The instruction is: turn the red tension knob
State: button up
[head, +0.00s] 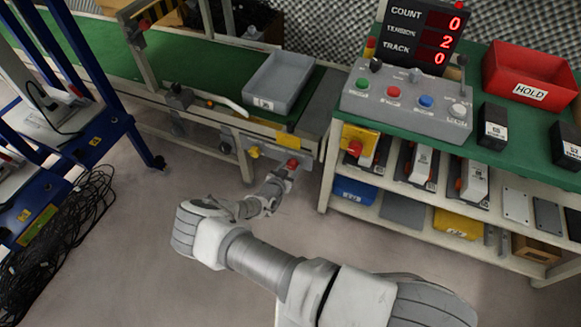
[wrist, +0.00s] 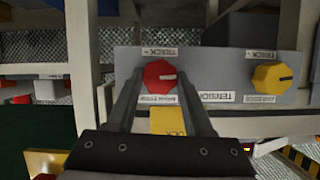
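The red knob (head: 292,164) sits on a grey panel on the conveyor's near side; it also shows in the wrist view (wrist: 160,77), on a panel with a label that seems to read TENSION. Its pale pointer mark lies roughly horizontal, toward the right of the wrist view. My gripper (head: 284,174) reaches up to the knob, and in the wrist view its two fingers (wrist: 160,85) lie on either side of it. Whether the fingers touch the knob or stand slightly clear of it cannot be told.
A yellow knob (wrist: 272,76) is beside it on the same panel. A yellow label (wrist: 168,121) shows between my fingers. Right of the conveyor stands a bench with a button console (head: 408,101) and a display (head: 420,30) reading COUNT 0, TENSION 2, TRACK 0. A grey tray (head: 278,82) rests on the conveyor.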

grip_shut()
jog(key=shift+r+m+p, duration=0.1)
jog(key=shift+m+p, duration=0.2)
jog(key=shift+p, duration=0.2)
jog(key=shift+d+m+y+p, duration=0.15)
jog(key=shift+m+y+p, duration=0.55)
jog(key=shift+p, duration=0.25)
jog(key=shift+d+m+t+y+p, duration=0.1)
jog(key=shift+m+t+y+p, duration=0.6)
jog(key=shift+m, duration=0.5)
jog(key=m+t+y, duration=0.1)
jog(key=m, duration=0.1)
jog(key=m+t, duration=0.1)
jog(key=m, duration=0.1)
jog(key=shift+s+d+f+m+y, duration=0.1)
jog(key=shift+d+f+m+y, duration=0.05)
jog(key=shift+f+m+y, duration=0.25)
jog(key=m+t+b, duration=0.1)
jog(key=m, duration=0.1)
jog(key=m+b, duration=0.1)
jog(key=m, duration=0.1)
jog(key=shift+f+t+y, duration=0.1)
jog(key=shift+t+y, duration=0.2)
jog(key=shift+t, duration=0.1)
